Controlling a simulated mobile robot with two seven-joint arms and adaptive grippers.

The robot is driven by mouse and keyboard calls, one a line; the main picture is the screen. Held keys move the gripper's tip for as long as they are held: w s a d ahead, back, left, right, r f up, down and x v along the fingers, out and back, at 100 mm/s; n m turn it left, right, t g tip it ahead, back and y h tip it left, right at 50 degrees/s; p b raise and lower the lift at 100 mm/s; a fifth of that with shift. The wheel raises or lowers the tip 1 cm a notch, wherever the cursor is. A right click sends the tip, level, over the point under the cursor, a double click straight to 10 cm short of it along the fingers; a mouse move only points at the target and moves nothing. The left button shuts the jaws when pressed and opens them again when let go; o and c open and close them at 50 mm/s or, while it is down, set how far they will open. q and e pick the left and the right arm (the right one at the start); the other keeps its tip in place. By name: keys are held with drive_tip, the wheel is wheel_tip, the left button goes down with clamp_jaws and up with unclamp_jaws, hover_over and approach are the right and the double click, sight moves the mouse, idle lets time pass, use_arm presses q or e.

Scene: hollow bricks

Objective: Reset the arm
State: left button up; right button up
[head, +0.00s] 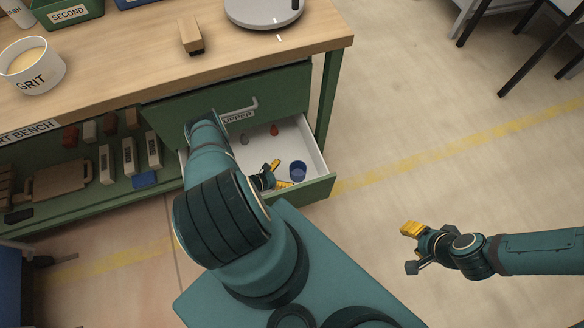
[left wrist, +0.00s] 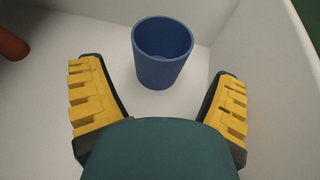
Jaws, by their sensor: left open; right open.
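My left gripper (head: 276,175) is open and empty, low inside the open drawer (head: 315,153) of the green bench. In the left wrist view its two yellow fingers (left wrist: 162,105) stand apart. A blue cup (left wrist: 163,55) stands upright just beyond and between the fingertips, not held; it also shows in the head view (head: 297,171), right of the gripper. My right gripper (head: 410,248) is open and empty over the bare floor at the right. My left arm hides part of the drawer.
A red item (head: 274,129) and a grey item (head: 244,139) lie in the drawer. The bench top (head: 130,60) bears a white GRIT tub (head: 32,68), a wooden block (head: 191,36) and a round pale device (head: 263,10). Several bricks stand on the shelf below.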

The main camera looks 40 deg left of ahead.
use_arm(q)
drive_tip(key=shift+s+a+r, duration=0.1)
drive_tip(key=shift+s+r, duration=0.05)
drive_tip(key=shift+s, duration=0.2)
idle(0.3)
